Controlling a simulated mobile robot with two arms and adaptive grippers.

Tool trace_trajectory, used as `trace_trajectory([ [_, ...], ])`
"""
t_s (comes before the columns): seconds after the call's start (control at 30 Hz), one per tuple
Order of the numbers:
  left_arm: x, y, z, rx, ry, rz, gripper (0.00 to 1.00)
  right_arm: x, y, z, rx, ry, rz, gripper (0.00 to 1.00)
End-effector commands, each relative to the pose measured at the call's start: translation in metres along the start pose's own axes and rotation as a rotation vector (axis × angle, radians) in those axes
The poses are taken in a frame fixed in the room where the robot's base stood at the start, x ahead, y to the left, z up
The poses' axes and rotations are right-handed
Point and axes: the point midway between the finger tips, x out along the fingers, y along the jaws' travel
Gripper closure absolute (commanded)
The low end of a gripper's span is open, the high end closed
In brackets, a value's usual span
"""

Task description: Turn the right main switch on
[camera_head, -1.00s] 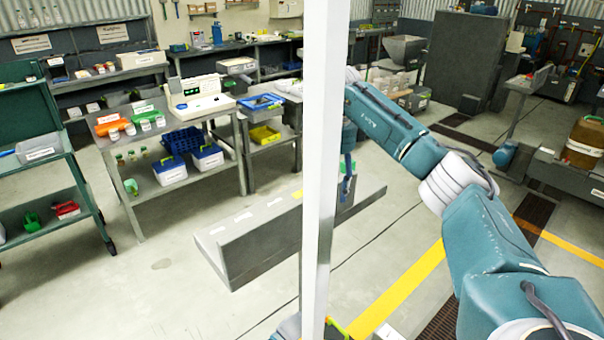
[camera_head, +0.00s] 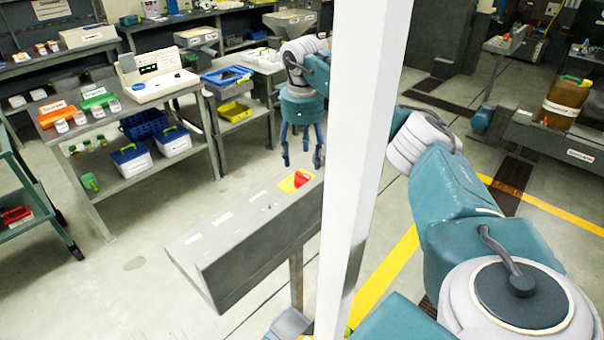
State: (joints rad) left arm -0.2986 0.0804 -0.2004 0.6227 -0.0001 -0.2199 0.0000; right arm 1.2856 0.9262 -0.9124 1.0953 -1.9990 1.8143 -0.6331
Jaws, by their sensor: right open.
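The right main switch (camera_head: 302,178) is a red knob on a yellow plate at the far right end of a grey sloped panel (camera_head: 228,243). My right gripper (camera_head: 303,166) hangs above and just behind the red knob, fingers pointing down. Its blue fingers are spread and hold nothing. Whether a finger touches the knob I cannot tell; the knob shows uncovered. The white upright post hides the panel's right end. My left gripper is not in view.
A white vertical post (camera_head: 359,150) stands close in front, crossing the view. A grey table (camera_head: 95,150) with a white device (camera_head: 158,80) and blue boxes stands at the left back. An amber container (camera_head: 567,100) stands at the right. The floor left of the panel is clear.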

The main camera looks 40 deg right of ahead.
Motion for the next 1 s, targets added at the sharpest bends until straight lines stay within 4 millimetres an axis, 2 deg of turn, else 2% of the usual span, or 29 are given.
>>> trace_trajectory([
  [0.2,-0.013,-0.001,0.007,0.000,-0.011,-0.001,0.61,0.042,0.001,-0.001,0.000,0.004,0.003,0.41],
  [0.4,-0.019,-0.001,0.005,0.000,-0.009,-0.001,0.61,0.070,0.001,-0.001,0.001,0.002,0.002,0.41],
  [0.6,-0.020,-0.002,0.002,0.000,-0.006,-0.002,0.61,0.080,0.000,0.000,0.001,0.000,0.000,0.41],
  [0.8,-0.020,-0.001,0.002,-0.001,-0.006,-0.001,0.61,0.080,0.000,0.000,0.000,0.000,0.000,0.41],
  [0.83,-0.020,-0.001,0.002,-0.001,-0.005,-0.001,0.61,0.080,0.000,0.000,0.000,0.000,0.000,0.43],
  [1.0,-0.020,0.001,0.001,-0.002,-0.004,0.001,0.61,0.080,0.000,0.000,0.000,0.000,0.000,0.76],
])
